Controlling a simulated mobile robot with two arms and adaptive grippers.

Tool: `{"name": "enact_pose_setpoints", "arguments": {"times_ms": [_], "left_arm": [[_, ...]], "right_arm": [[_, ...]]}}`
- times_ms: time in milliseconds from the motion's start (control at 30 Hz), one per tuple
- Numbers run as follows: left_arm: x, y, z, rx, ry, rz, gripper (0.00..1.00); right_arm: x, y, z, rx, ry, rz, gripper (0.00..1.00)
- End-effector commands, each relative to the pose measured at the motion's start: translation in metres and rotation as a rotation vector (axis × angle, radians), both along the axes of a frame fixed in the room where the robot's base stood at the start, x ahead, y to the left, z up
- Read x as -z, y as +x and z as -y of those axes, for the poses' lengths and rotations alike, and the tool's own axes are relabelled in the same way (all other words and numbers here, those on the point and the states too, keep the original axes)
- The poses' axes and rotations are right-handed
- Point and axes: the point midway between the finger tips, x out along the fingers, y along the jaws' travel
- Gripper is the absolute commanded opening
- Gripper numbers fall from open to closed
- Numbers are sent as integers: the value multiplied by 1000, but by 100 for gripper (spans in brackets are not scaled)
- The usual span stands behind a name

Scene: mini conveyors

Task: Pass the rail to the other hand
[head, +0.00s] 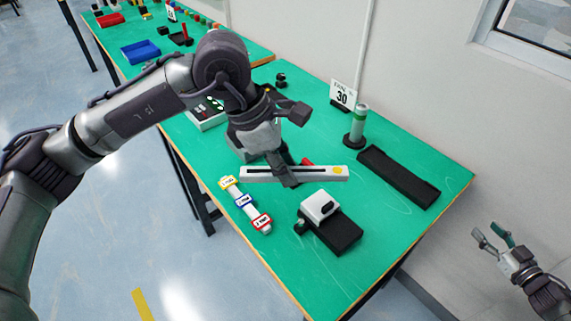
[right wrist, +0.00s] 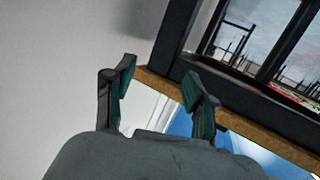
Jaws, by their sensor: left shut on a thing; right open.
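The rail (head: 318,173) is a long white bar with a dark slot at its left part and a yellow spot near its right end. My left gripper (head: 286,178) is shut on it near the middle, over the green table. The rail lies roughly level across the picture; its exact height above the table is hard to tell. My right gripper (head: 495,240) is open and empty, off to the right, beyond the table's right edge. The right wrist view shows its two open fingers (right wrist: 160,95) with nothing between them. The rail is not in that view.
A wall stands behind. A second table holds bins.

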Motion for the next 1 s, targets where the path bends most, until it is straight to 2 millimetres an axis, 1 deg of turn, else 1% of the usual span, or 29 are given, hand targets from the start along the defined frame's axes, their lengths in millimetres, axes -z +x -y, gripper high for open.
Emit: {"name": "enact_pose_setpoints", "arguments": {"times_ms": [33,67,100,167,200,267,300,367,400,467,500,567,600,667,700,767,800,867,1000], "left_arm": [[0,0,0,0,-1,1,0],[0,0,0,0,-1,1,0],[0,0,0,0,-1,1,0],[0,0,0,0,-1,1,0],[0,0,0,0,-1,1,0],[0,0,0,0,-1,1,0],[0,0,0,0,-1,1,0],[0,0,0,0,-1,1,0],[0,0,0,0,-1,1,0],[0,0,0,0,-1,1,0],[0,0,0,0,-1,1,0],[0,0,0,0,-1,1,0],[0,0,0,0,-1,1,0],[0,0,0,0,-1,1,0],[0,0,0,0,-1,1,0],[0,0,0,0,-1,1,0],[0,0,0,0,-1,1,0],[0,0,0,0,-1,1,0],[0,0,0,0,-1,1,0]], "right_arm": [[28,-13,3,58,21,-51,56],[43,-20,4,89,24,-78,56],[63,-29,4,127,22,-113,56],[92,-43,0,174,10,-165,56],[111,-53,-4,200,-3,-201,56],[139,-68,-12,234,-21,-256,56],[157,-79,-18,254,-36,-294,56],[183,-97,-29,277,-57,-352,56],[200,-109,-36,291,-70,-392,56],[224,-128,-49,307,-88,-453,56],[239,-141,-58,315,-102,-495,56],[260,-162,-72,323,-122,-558,56],[274,-176,-82,325,-133,-601,56],[293,-197,-99,326,-150,-665,56],[305,-211,-110,324,-161,-708,56],[322,-234,-127,318,-177,-774,56],[332,-249,-140,310,-187,-818,56],[346,-272,-159,295,-202,-882,56],[371,-325,-206,246,-231,-1030,56]]}}
